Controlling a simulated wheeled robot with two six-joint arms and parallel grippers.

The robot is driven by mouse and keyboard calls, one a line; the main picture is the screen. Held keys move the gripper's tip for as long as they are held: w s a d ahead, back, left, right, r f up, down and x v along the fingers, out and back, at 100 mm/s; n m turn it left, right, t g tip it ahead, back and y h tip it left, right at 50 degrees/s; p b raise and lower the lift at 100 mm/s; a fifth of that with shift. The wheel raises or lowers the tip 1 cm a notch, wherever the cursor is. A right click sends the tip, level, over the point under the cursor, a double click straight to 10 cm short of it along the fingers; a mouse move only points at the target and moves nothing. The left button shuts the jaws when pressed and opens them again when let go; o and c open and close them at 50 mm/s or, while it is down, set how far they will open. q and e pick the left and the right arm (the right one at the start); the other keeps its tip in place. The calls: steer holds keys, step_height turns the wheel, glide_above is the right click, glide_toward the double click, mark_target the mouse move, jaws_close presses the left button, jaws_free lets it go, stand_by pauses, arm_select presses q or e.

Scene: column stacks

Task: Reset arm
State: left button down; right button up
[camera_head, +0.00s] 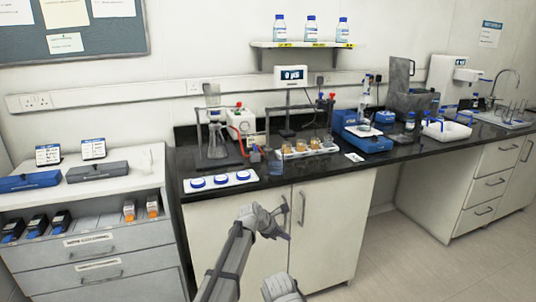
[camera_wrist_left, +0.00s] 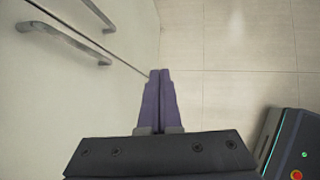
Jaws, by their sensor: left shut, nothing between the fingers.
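My left arm comes in from the bottom of the head view. Its gripper (camera_head: 281,228) is in front of the white cabinet doors under the black bench, below the bench's front edge. In the left wrist view the two purplish fingers (camera_wrist_left: 160,74) lie together, shut, with nothing between them. A grey and white part of my body (camera_head: 281,289) shows at the bottom edge of the head view. My right gripper cannot be made out.
Cabinet door handles (camera_head: 302,208) are close to the left gripper; two handles (camera_wrist_left: 66,42) show in the wrist view. The black bench (camera_head: 345,163) carries a white tray with blue-lidded dishes (camera_head: 221,180) and lab equipment. A grey drawer unit (camera_head: 90,250) stands left. Open floor (camera_head: 420,270) lies right.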

arm_select(q)
steer(key=s+a+f+m+g+y, duration=0.2)
steer(key=s+a+f+m+y, duration=0.1)
steer(key=s+a+m, duration=0.95)
steer(key=s+a+f+m+g+y, duration=0.2)
steer(key=s+a+m+y, duration=0.2)
steer(key=s+a+m, duration=1.1)
steer(key=s+d+n+g+y, duration=0.1)
steer(key=s+d, duration=0.8)
steer(key=d, duration=0.4)
step_height(320, 180, up, 16)
steer(key=p, duration=1.6)
steer(key=shift+w, duration=0.2)
steer(key=shift+r, duration=0.1)
